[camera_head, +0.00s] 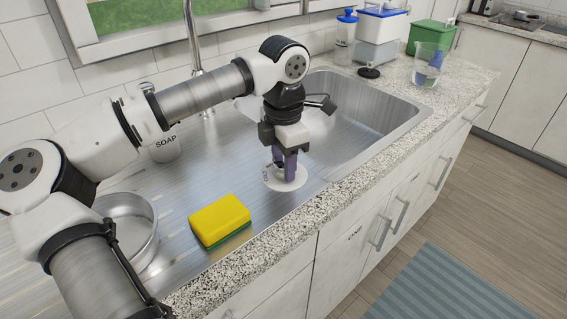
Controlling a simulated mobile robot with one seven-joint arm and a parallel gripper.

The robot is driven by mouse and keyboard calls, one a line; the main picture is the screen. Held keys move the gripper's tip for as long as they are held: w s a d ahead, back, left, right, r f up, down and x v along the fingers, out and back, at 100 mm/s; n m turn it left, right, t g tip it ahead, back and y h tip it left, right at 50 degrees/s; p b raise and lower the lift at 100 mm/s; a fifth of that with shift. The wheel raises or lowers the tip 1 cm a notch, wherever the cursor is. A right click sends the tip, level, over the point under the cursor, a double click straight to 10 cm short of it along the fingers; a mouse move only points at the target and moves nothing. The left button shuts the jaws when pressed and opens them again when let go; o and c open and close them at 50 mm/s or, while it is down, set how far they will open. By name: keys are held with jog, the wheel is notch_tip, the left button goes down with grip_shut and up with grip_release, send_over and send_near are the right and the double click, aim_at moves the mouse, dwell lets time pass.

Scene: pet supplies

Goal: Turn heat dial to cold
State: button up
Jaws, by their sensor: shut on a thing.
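A round white dial plate (272,183) lies flat on the steel sink deck, between the basin and the front counter edge. A small marking shows on its left side, too small to read. My gripper (287,175) points straight down over the middle of the plate, with its purple fingers low at the dial. The fingers are shut on the dial's centre part, which they mostly hide. I cannot tell which way the dial is turned.
A yellow and green sponge (220,219) and a round metal bowl (128,225) lie left of the dial. A soap dispenser (165,143) and the faucet (196,60) stand behind my arm. The basin (365,115) is behind right.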

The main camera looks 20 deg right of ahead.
dwell(0.4)
jog(key=o, duration=1)
jog(key=shift+c, duration=0.2)
notch_tip(320, 180, up, 14)
jog(key=shift+f, duration=0.1)
